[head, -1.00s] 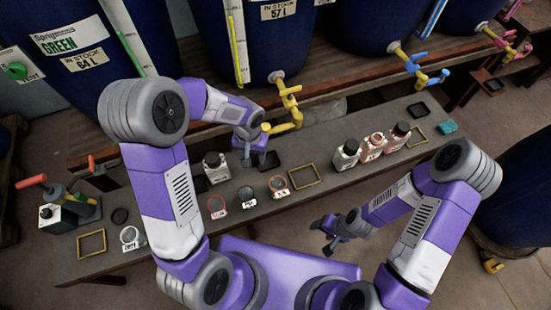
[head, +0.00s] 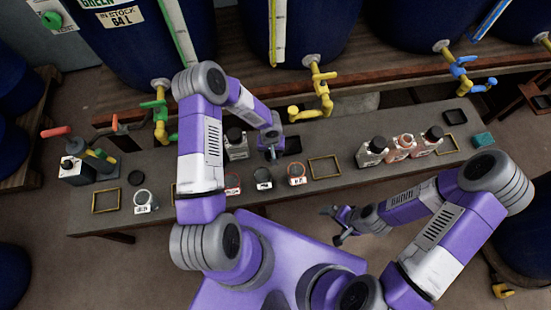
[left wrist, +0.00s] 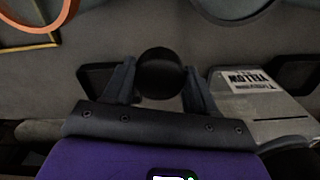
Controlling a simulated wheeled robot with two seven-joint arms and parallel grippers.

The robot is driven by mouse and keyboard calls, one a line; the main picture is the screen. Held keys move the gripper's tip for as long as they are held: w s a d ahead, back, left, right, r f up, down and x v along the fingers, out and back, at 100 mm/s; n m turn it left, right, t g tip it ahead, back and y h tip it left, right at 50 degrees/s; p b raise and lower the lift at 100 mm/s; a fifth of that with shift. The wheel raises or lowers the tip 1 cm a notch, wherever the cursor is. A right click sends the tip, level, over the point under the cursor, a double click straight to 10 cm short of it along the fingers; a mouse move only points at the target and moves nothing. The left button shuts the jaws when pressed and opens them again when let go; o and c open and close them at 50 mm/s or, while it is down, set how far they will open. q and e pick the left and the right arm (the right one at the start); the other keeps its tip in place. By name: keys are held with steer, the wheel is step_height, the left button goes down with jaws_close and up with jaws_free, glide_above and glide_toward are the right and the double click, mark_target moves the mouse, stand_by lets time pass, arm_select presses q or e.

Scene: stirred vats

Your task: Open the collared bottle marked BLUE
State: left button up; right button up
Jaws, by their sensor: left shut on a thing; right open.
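No label reading BLUE is legible in either view. My left gripper (head: 272,155) is over the bench, just right of a whitish bottle with a black cap (head: 237,146). In the left wrist view my left gripper (left wrist: 160,85) is shut on a round black cap (left wrist: 160,70). Whether a bottle is under it is hidden. The whitish bottle beside it shows an upside-down YELLOW label (left wrist: 255,82). My right gripper (head: 338,225) is open and empty, in front of the bench. An orange-collared bottle (head: 402,148) stands farther right between two black-capped bottles (head: 372,153) (head: 431,140).
Labelled round dishes (head: 145,201) line the front of the bench (head: 345,140). A yellow frame (head: 324,168) and a dark pad (head: 292,146) lie near my left gripper. Vat taps, including a yellow one (head: 323,90), overhang the rear edge. A teal block (head: 484,140) lies at the right end.

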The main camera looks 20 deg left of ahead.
arm_select(q)
steer(key=shift+f+b, duration=0.65)
steer(key=shift+f, duration=1.65)
steer(key=shift+f, duration=0.1)
steer(key=o, duration=0.7)
steer(key=shift+f, duration=0.1)
steer(key=o, duration=0.5)
steer(key=shift+c, duration=0.2)
steer(key=shift+r, duration=0.2)
